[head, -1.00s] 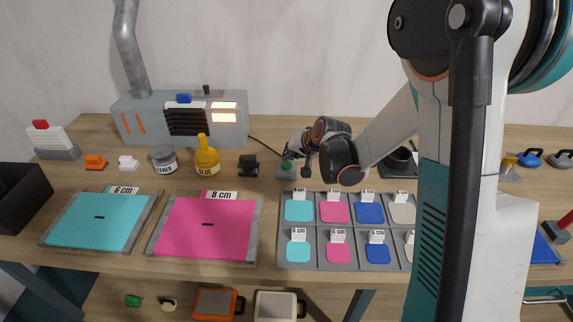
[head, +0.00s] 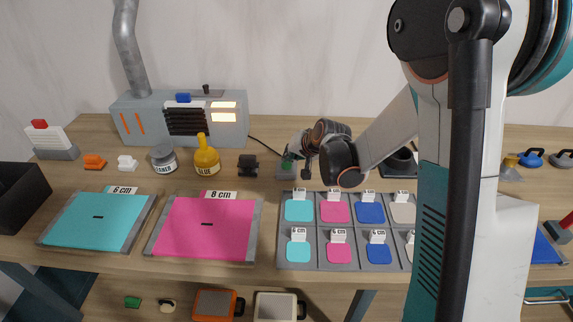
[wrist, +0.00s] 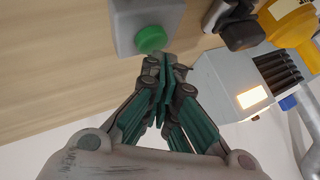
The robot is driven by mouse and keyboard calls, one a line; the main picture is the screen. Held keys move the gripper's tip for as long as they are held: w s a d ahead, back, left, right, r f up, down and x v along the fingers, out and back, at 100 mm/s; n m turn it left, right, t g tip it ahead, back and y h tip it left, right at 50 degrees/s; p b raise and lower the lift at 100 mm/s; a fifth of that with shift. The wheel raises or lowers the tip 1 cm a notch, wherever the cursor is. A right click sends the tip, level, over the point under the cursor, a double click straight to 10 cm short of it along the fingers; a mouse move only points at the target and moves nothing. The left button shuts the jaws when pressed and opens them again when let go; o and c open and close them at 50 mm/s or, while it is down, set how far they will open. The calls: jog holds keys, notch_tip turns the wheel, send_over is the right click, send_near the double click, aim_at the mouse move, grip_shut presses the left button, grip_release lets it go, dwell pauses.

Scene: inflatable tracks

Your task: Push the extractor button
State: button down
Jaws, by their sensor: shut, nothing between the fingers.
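The extractor button is a round green button on a small grey box. In the wrist view the green button (wrist: 151,39) is at top centre on its grey box (wrist: 135,18). In the head view the grey box (head: 284,172) stands on the table behind the sample tray, its button partly hidden by my gripper (head: 290,157). In the wrist view my gripper (wrist: 162,62) is shut and empty, with its fingertips just below and right of the button. I cannot tell whether they touch it.
The grey extractor unit (head: 135,105) with lit panels and a metal duct (head: 127,45) stands at the back left. A dark roll holder (head: 248,164), yellow glue bottle (head: 206,160) and grey jar (head: 163,158) stand left of the box. A compartment tray (head: 320,229) lies in front.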

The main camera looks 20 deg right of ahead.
jog(key=shift+f+b, duration=0.35)
jog(key=shift+f, duration=0.1)
dwell(0.4)
jog(key=shift+r, duration=0.1)
jog(key=shift+r+p, duration=0.6)
jog(key=shift+r, duration=0.25)
jog(key=shift+r, duration=0.1)
jog(key=shift+r+p, duration=1.95)
jog(key=shift+r, duration=0.95)
